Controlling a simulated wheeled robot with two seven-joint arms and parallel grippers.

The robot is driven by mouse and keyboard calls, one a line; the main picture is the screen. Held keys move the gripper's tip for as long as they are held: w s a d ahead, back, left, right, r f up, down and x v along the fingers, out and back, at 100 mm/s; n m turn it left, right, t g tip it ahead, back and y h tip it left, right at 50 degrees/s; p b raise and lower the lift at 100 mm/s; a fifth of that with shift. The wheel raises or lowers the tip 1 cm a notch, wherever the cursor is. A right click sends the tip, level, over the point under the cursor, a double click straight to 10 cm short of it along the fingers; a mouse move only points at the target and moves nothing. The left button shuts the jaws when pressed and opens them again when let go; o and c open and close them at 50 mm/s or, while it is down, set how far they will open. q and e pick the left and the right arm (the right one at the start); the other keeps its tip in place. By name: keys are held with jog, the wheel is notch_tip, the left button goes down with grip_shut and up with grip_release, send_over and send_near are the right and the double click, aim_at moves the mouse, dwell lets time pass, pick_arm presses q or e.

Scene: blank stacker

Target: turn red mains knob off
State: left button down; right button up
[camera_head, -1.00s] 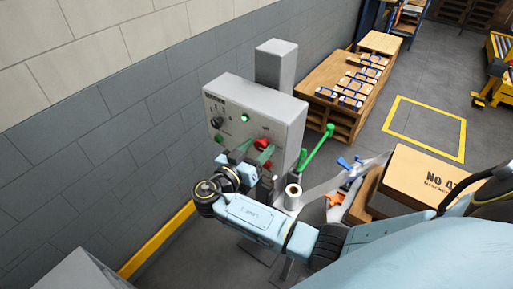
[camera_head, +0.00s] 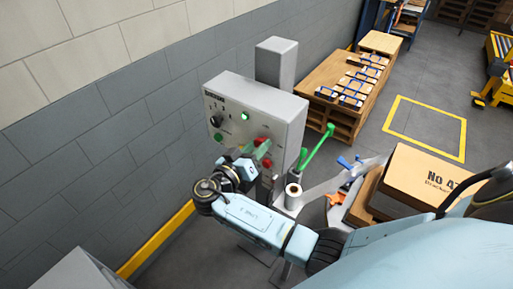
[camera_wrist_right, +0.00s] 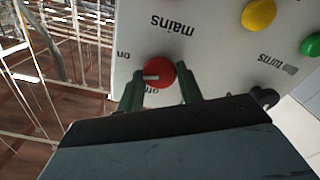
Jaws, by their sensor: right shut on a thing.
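The red mains knob (camera_wrist_right: 160,72) sits on the pale panel in the right wrist view, where the lettering appears upside down. A white mark on the knob points to the left of that picture. The word "on" is to its left and "off" is just below it, partly covered. The green fingers of my right gripper (camera_wrist_right: 160,78) stand on either side of the knob and are shut on it. In the head view my right gripper (camera_head: 259,150) is at the right part of the control box (camera_head: 275,112) and partly hides the red parts there. My left gripper is not in view.
A yellow button (camera_wrist_right: 259,14) and a green button (camera_wrist_right: 311,45) are beside the knob.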

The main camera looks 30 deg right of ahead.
jog(key=n, duration=0.3)
jog(key=shift+n, duration=0.4)
jog(key=n, duration=0.3)
jog(key=shift+n, duration=0.3)
jog(key=n, duration=0.3)
jog(key=shift+n+p, duration=0.3)
jog(key=shift+f+n, duration=0.1)
jog(key=shift+n, duration=1.8)
jog(key=o, duration=1)
jog(key=shift+a, duration=0.1)
